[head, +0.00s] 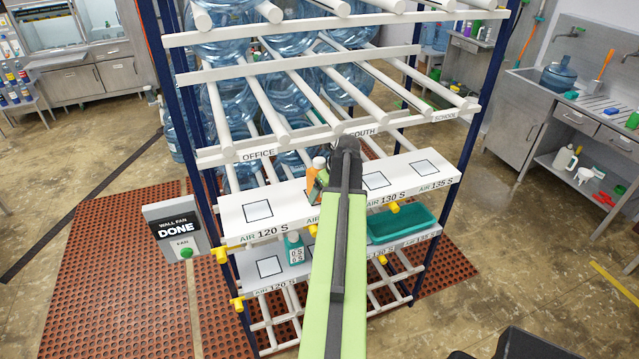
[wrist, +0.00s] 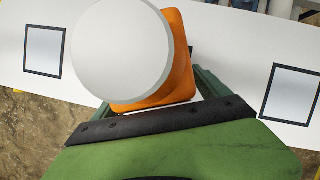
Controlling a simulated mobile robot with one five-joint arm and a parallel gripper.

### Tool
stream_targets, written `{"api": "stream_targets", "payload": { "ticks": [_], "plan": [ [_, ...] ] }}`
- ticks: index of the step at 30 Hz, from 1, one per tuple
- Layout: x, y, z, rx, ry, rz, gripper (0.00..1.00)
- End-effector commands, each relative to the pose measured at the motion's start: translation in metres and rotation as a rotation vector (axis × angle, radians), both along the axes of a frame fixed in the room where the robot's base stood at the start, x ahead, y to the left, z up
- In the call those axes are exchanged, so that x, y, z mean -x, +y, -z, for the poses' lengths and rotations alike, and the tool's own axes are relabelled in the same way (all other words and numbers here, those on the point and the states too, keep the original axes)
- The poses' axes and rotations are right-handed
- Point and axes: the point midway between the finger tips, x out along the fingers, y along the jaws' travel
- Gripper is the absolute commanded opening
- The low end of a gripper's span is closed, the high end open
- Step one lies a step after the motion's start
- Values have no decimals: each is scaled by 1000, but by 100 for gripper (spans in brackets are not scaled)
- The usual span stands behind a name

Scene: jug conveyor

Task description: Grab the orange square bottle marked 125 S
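The orange square bottle (head: 311,178) with a white cap stands on the upper white shelf (head: 290,206), beside the arm in the head view. In the wrist view the large round white cap covers much of the orange bottle (wrist: 182,65). No marking on the bottle is readable. My gripper (wrist: 155,108) is right at the bottle; its green parts show close on both sides, beneath a black bar. The fingertips are hidden, and I cannot tell whether they touch the bottle. The shelf label below the bottle is mostly hidden by my arm.
A teal bottle (head: 294,248) stands on the lower shelf, and a teal tray (head: 401,225) sits to the right. Large blue water jugs (head: 233,100) lie on the rack above. A "DONE" sign with a green button (head: 187,253) stands at left. Empty marked squares flank the bottle.

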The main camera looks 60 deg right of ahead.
Motion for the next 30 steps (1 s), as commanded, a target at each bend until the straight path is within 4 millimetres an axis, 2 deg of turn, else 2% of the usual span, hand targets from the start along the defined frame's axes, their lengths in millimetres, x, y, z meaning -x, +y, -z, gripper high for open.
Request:
{"api": "stream_targets", "payload": {
  "ticks": [2, 12, 15, 16, 17, 22, 26, 30],
  "plan": [
    [0, 0, -1, 0, 0, 0, 76],
    [0, 0, 0, 0, 0, -1, 32],
    [0, 0, 0, 0, 0, -1, 20],
    [0, 0, -1, 0, 0, -1, 19],
    [0, 0, -1, 0, 0, -1, 13],
    [0, 1, -2, 0, 0, -2, 13],
    [-1, 1, -10, 0, 0, -2, 13],
    [21, 7, -6, 0, 1, 0, 13]
  ]
}}
